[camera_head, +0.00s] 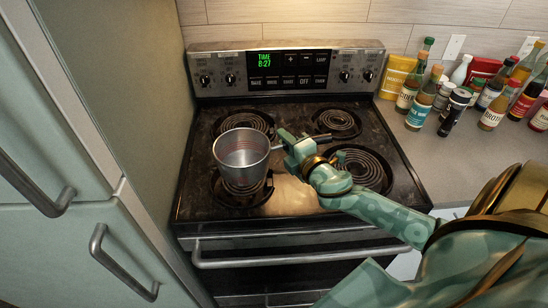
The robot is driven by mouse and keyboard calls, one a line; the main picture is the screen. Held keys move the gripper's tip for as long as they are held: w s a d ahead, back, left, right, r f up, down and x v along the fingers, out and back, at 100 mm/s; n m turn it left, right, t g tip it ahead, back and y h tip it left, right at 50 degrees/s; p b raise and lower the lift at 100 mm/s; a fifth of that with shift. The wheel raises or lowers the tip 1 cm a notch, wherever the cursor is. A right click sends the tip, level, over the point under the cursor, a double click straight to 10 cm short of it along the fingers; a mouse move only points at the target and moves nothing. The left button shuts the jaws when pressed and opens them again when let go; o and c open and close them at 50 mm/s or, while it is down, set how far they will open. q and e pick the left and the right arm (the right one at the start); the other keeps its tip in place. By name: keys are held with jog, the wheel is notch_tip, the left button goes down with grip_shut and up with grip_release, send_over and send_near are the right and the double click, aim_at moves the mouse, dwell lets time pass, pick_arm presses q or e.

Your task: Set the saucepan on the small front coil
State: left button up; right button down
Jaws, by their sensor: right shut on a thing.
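The saucepan (229,158) is a shiny metal pan, upright, with its handle pointing right. My right gripper (287,146) is shut on the handle, to the right of the pan. The pan is over the small front coil (228,197) at the front left of the stove, covering part of it. I cannot tell whether its base touches the coil or hangs just above. My left gripper is not in view.
The large front coil (366,172) lies under and beside my right wrist. Two back coils, left (262,121) and right (337,121), are empty. Several bottles and jars, including a teal-labelled one (417,115), stand on the right counter. A cabinet (120,80) borders the left.

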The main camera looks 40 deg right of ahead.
jog(key=w+f+b, duration=0.1)
jog(key=f, duration=0.2)
jog(key=w+f+b, duration=0.2)
jog(key=f, duration=0.1)
jog(key=w+d+f+b, duration=0.1)
jog(key=f, duration=0.2)
jog(key=shift+w, duration=0.2)
jog(key=shift+r, duration=0.15)
jog(key=c, duration=1.6)
grip_release()
jog(key=shift+f, duration=0.25)
jog(key=shift+c, duration=0.2)
jog(key=o, duration=0.4)
jog(key=shift+s, duration=0.1)
jog(key=shift+r, duration=0.1)
